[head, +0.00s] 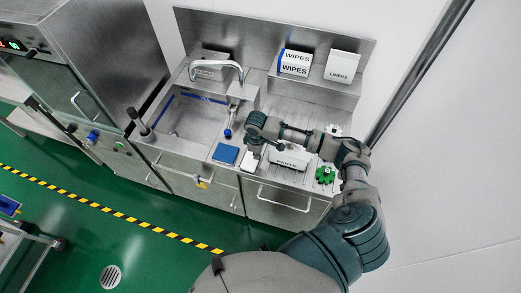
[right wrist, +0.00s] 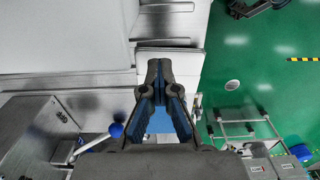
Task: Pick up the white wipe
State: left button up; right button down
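The white wipe (head: 249,161) is a small flat white piece at the counter's front edge in the head view, just right of the blue wipe (head: 225,154). My right gripper (head: 252,146) is directly over it, pointing down. In the right wrist view the white wipe (right wrist: 188,63) spreads out on both sides of my right fingertips (right wrist: 159,64). The fingertips are drawn together on it; the pinch itself is hidden. Whether the wipe is clear of the counter cannot be told. My left gripper is not in view.
A white box labelled PARTS (head: 290,160) and a green gear-like part (head: 325,175) are right of the wipe, near my right arm. The sink basin (head: 190,118) and faucet (head: 217,68) are left. WIPES boxes (head: 295,64) and a LINERS box (head: 342,67) stand on the back shelf.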

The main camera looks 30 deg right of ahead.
jog(key=s+a+r, duration=0.1)
jog(key=s+a, duration=0.6)
jog(key=a, duration=0.3)
jog(key=shift+a+r+b, duration=0.15)
jog(key=shift+a+b, duration=0.05)
jog(key=shift+b, duration=0.15)
jog(key=c, duration=1.9)
grip_release()
jog(key=shift+d, duration=0.1)
jog(key=o, duration=1.5)
